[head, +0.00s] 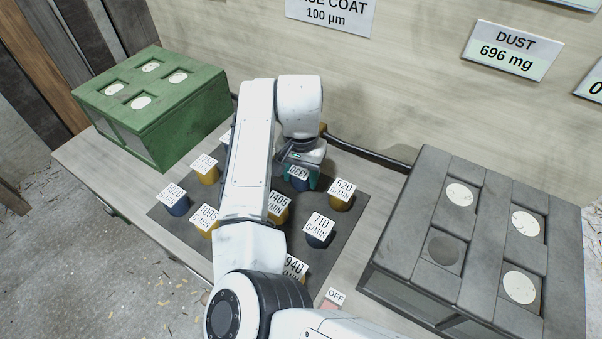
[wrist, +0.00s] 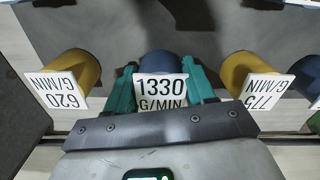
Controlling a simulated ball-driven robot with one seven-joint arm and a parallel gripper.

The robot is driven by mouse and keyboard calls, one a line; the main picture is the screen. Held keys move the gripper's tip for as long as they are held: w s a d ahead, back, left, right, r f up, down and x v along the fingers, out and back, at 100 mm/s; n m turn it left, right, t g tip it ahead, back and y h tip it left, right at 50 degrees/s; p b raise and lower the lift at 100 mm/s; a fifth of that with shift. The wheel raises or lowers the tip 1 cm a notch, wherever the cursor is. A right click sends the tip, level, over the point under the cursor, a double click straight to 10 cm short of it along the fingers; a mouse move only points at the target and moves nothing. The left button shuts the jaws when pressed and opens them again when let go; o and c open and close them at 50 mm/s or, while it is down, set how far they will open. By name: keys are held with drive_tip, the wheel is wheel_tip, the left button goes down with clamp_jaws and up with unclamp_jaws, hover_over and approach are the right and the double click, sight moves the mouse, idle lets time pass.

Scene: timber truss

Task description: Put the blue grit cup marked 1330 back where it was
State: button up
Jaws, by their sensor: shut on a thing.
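The blue grit cup marked 1330 (wrist: 161,64) is between the teal fingers of my gripper (wrist: 160,88) in the wrist view. Its white label faces the camera and reads 1330 G/MIN. In the head view the cup (head: 299,184) shows partly beneath my gripper (head: 300,172), at the back of the dark grey mat (head: 350,212). My gripper is shut on it. I cannot tell whether the cup's base touches the mat. A yellow cup marked 620 (head: 341,195) stands just to its right in the head view.
Other cups stand on the mat: blue 710 (head: 319,232), yellow 1405 (head: 278,209), yellow 1095 (head: 206,222), blue 1020 (head: 174,202). My arm hides part of the mat. A green box (head: 150,105) stands at the left, a grey box (head: 480,240) at the right. A dark hose (head: 370,155) runs behind.

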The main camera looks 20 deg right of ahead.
sight(301, 170)
drive_tip(key=shift+f, duration=0.15)
drive_tip(key=o, duration=1.3)
drive_tip(key=shift+c, duration=0.2)
wheel_tip(301, 170, up, 12)
drive_tip(key=p, duration=0.1)
drive_tip(key=shift+r+p, duration=0.2)
drive_tip(key=shift+p, duration=0.2)
